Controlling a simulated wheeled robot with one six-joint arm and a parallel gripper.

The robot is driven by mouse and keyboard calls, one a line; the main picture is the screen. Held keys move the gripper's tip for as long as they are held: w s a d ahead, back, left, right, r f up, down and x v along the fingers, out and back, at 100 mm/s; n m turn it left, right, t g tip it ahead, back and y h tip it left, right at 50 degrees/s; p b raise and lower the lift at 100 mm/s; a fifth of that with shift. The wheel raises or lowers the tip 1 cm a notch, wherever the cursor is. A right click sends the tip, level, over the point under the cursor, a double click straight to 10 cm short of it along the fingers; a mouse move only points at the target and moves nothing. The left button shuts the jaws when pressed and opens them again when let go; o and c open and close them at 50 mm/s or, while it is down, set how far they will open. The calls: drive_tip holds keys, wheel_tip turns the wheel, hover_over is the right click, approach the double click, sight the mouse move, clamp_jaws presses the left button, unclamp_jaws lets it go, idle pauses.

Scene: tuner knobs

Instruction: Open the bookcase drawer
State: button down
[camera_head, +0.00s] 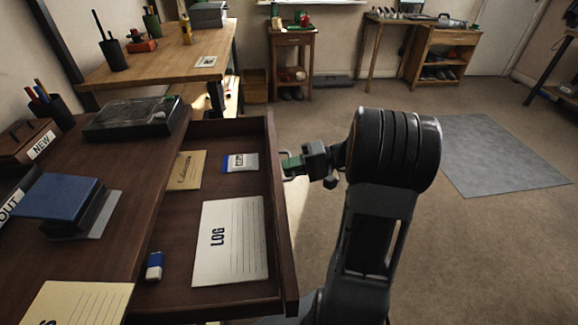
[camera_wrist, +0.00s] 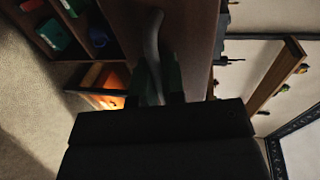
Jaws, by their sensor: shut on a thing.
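A dark wooden drawer (camera_head: 279,200) stands pulled out from under the dark wooden top (camera_head: 130,170) at the left. Inside lie a white LOG notebook (camera_head: 240,240), a tan envelope (camera_head: 188,168), a blue and white packet (camera_head: 240,162) and a small blue and white item (camera_head: 155,266). My gripper (camera_head: 292,165) is at the outer face of the drawer front, shut on its handle. In the wrist view the curved grey handle (camera_wrist: 153,40) runs between the green-tipped fingers (camera_wrist: 158,82). The fingers partly hide the handle.
A black box (camera_head: 128,118), a blue book (camera_head: 58,196) and a pen cup (camera_head: 50,110) sit on the dark top. A lighter desk (camera_head: 165,75) stands behind. Open carpet (camera_head: 480,230) with a grey mat (camera_head: 495,150) lies to the right.

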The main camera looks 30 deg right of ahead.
drive_tip(key=shift+d, duration=0.15)
drive_tip(key=c, duration=1.2)
unclamp_jaws()
drive_tip(key=p+v, duration=0.2)
drive_tip(key=v, duration=1.2)
drive_tip(key=shift+f+p, duration=0.1)
drive_tip(key=shift+p, duration=0.3)
